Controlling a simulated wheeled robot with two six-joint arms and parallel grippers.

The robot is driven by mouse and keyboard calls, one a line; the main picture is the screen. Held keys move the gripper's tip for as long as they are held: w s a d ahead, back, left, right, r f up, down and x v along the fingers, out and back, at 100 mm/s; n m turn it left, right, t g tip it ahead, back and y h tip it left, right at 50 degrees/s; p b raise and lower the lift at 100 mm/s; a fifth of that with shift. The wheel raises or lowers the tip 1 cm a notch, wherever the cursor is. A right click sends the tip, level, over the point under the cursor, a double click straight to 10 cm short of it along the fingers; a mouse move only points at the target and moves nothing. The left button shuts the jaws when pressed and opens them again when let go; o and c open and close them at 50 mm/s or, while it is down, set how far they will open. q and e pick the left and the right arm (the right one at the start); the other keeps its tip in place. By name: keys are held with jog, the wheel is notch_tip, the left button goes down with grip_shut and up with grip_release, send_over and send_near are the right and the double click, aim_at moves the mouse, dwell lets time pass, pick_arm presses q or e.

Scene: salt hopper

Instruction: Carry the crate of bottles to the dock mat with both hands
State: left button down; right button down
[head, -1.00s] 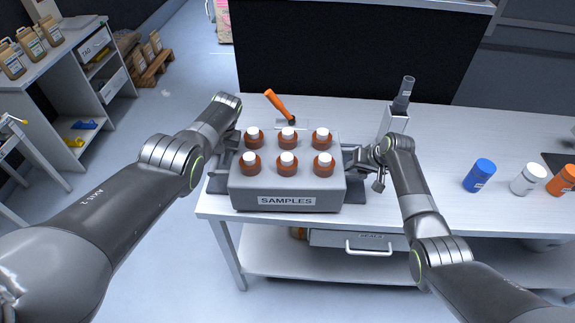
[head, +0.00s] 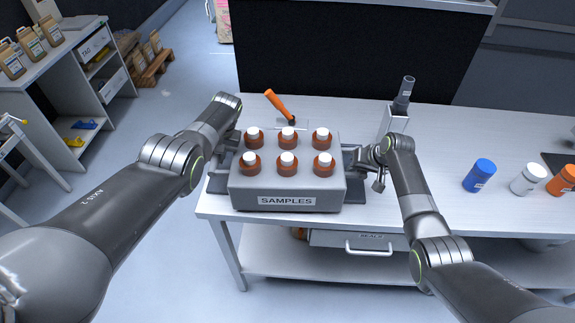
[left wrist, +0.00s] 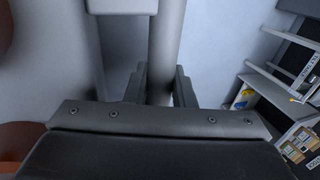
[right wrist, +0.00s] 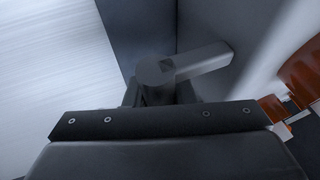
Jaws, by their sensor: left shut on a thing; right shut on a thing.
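The grey crate (head: 243,194), labelled SAMPLES, is at the front left corner of the white table in the head view. It looks level; I cannot tell whether it touches the tabletop. It holds several upright brown bottles (head: 287,168) with white caps. My left gripper (head: 224,176) is shut on the crate's left handle, largely hidden by my arm; a handle bar (left wrist: 166,50) runs between its fingers in the left wrist view. My right gripper (head: 358,166) is shut on the right handle (right wrist: 203,62).
Behind the crate lies an orange-handled tool (head: 277,104). A grey holder (head: 394,122) with a dark-topped item stands behind my right gripper. Blue (head: 479,175), white (head: 527,179) and orange (head: 562,180) jars stand at the right. The tabletop between the right arm and the jars is clear.

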dwell(0.7)
pick_arm(q)
jog(key=shift+w+r, duration=0.15)
jog(key=shift+r, duration=0.1)
pick_arm(e)
jog(key=shift+w+r, duration=0.2)
jog(key=shift+r, duration=0.1)
pick_arm(q)
jog(key=shift+w, duration=0.1)
pick_arm(e)
jog(key=shift+w, duration=0.1)
